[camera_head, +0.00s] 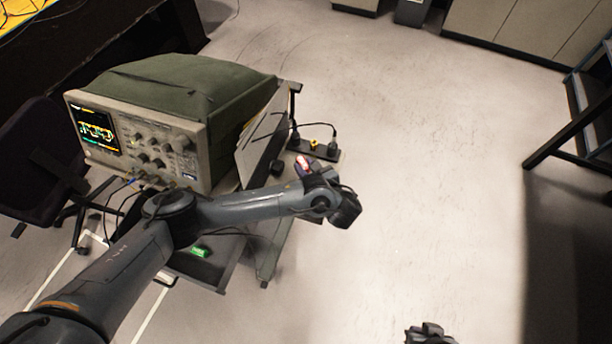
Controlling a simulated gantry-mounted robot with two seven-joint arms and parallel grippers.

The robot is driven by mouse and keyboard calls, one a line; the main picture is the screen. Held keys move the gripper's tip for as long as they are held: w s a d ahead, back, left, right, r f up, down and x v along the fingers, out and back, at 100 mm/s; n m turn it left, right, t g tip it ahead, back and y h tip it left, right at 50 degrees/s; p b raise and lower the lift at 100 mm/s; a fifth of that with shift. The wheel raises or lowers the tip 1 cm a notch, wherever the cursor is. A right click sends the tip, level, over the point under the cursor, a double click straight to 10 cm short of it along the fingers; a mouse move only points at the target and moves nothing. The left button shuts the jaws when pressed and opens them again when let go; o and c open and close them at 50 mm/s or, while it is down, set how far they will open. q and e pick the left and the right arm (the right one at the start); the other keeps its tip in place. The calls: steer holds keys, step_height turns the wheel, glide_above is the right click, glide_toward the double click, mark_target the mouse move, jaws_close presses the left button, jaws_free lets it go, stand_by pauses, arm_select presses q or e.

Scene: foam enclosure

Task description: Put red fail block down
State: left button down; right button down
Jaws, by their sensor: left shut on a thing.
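The red fail block (302,162) shows as a small bright red piece at the tip of my left gripper (306,170), just right of the oscilloscope. My left gripper is shut on it, and my own wrist partly hides the fingers. The block is over or near the right part of the cart; I cannot tell whether it touches a surface. A part of my right arm (430,333) shows at the bottom edge, and its fingers cannot be made out.
A large oscilloscope (137,142) with a green cover stands on the cart. A green block (200,251) lies on the cart's front part. A black power strip (318,149) with cables is behind the red block. A dark chair (40,165) stands left. Open floor lies right.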

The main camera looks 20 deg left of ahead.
arm_select(q)
steer(key=shift+f+b, duration=0.8)
steer(key=shift+f, duration=1.2)
steer(key=shift+f, duration=0.1)
steer(key=shift+f, duration=0.15)
steer(key=c, duration=0.9)
jaws_free()
steer(key=shift+o, duration=0.2)
